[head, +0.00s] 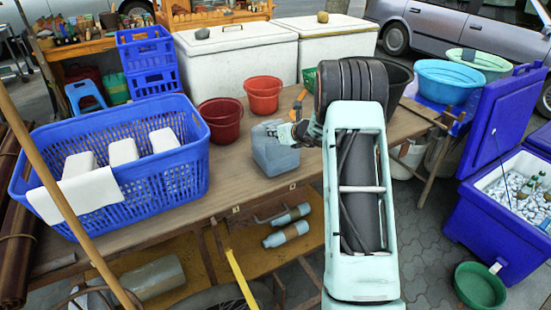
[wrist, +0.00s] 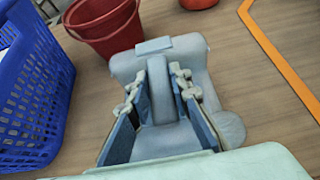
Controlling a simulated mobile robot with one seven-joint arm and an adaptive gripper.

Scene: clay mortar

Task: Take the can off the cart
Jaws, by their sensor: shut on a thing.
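The can (head: 275,158) is a grey-blue jerry can, upright at the middle of the wooden cart top (head: 232,178). I cannot tell whether its base touches the wood. My gripper (head: 284,131) reaches it from the right, at its top. In the wrist view the can (wrist: 158,62) lies straight ahead, and the two fingers of my gripper (wrist: 160,92) are on either side of its raised handle, shut on it. The can's lower part is hidden in the wrist view.
A blue basket (head: 165,180) with white blocks stands left of the can. Two red buckets (head: 221,120) (head: 263,95) stand behind it. An orange tool (head: 300,96) lies near. White chests (head: 238,55) stand behind the cart. Grey paving (head: 435,245) is open at right, beside a blue cooler (head: 505,222).

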